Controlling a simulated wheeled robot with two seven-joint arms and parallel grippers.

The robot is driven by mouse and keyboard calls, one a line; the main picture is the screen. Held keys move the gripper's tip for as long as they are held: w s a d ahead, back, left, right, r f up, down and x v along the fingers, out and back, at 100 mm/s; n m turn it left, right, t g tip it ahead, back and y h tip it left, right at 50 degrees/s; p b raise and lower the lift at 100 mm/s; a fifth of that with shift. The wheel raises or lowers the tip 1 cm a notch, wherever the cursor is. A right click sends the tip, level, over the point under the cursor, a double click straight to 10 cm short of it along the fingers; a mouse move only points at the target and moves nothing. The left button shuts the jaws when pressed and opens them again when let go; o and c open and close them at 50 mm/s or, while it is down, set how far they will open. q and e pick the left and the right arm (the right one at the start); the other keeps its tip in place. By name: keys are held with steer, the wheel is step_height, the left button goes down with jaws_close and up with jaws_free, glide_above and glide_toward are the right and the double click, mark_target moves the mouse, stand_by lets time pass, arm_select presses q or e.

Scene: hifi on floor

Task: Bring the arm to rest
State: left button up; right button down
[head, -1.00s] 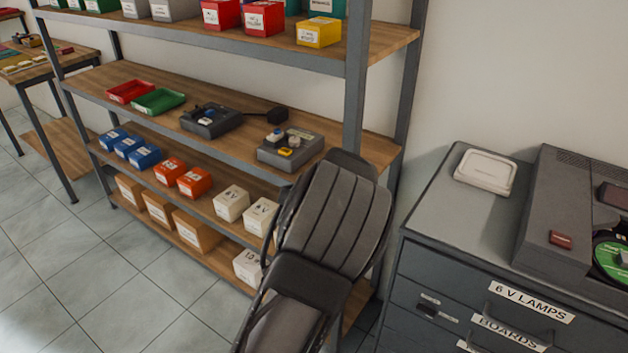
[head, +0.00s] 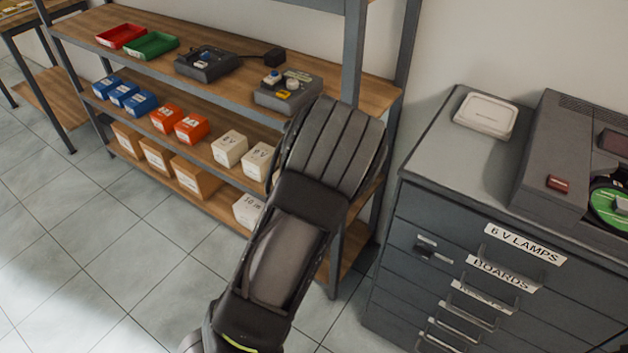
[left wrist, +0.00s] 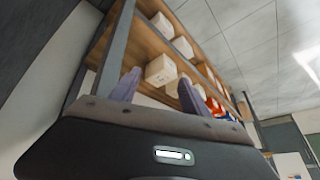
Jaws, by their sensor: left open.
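My arm, dark grey and black, rises from the bottom middle of the head view to a rounded, ribbed part in front of the shelf unit. No gripper fingers show in that view. In the left wrist view my left gripper (left wrist: 159,76) has its two pale purple fingers apart. Nothing is held between them. A white box (left wrist: 161,69) on a shelf shows beyond the gap. My right gripper is in neither view.
The metal shelf unit (head: 355,60) with wooden boards holds small boxes, trays and devices. A grey drawer cabinet (head: 412,205) stands at right, with a white case (head: 485,115) and a grey machine (head: 560,155) on top. Tiled floor (head: 60,250) is clear at left.

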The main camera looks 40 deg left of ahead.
arm_select(q)
steer(key=s+d+f+m+h, duration=0.25)
steer(key=s+d+f, duration=0.25)
steer(key=d+f, duration=0.3)
steer(key=s+d+f+m+h, duration=0.1)
steer(key=s+d+f+m, duration=0.25)
steer(key=d+f, duration=0.5)
steer(key=s+d+f+g+h, duration=0.3)
steer(key=s+d+h, duration=0.2)
steer(key=s+d, duration=1.2)
steer(key=shift+s+n, duration=0.3)
steer(key=shift+s, duration=0.9)
